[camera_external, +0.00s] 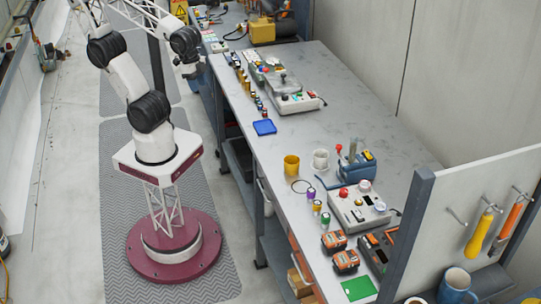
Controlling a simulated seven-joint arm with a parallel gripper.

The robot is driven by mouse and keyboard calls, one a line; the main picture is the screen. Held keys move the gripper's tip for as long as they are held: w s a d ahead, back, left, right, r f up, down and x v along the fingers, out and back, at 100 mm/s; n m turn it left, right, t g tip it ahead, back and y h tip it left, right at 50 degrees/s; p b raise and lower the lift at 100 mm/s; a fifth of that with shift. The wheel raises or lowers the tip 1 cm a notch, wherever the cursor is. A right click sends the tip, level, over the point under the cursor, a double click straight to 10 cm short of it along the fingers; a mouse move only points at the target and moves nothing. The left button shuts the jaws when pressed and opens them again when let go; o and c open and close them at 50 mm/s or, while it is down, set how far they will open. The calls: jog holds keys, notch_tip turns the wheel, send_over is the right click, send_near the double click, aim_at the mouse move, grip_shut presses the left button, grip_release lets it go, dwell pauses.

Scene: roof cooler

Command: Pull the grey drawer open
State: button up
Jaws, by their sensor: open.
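My gripper (189,70) is at the end of my raised arm, at the upper left, near the far part of the bench's left edge. It is small in this view, appears empty and is well apart from the bench's drawers. Under the grey workbench top, a grey front with a pale upright handle (262,190) shows on the side facing my base. It looks like the grey drawer and appears shut, but the steep angle hides most of it.
The workbench (300,135) holds a blue tray (264,127), a yellow cup (291,165), control boxes and orange battery packs (345,261). A grey panel with hanging tools stands at the lower right. The matted floor beside my base is clear.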

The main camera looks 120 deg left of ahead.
jog(key=shift+c, duration=0.5)
jog(key=w+a+f+g+y, duration=0.25)
jog(key=w+f+y, duration=0.35)
jog(key=w+f, duration=0.35)
jog(key=m+t+y, duration=0.5)
jog(key=m+t, duration=0.4)
jog(key=t, duration=0.2)
send_near(263, 191)
jog(key=shift+w+a+f, duration=0.55)
jog(key=shift+w+a, duration=0.05)
jog(key=shift+a, duration=0.25)
jog(key=shift+w+a, duration=0.1)
jog(key=shift+a, duration=0.05)
jog(key=shift+x, duration=3.7)
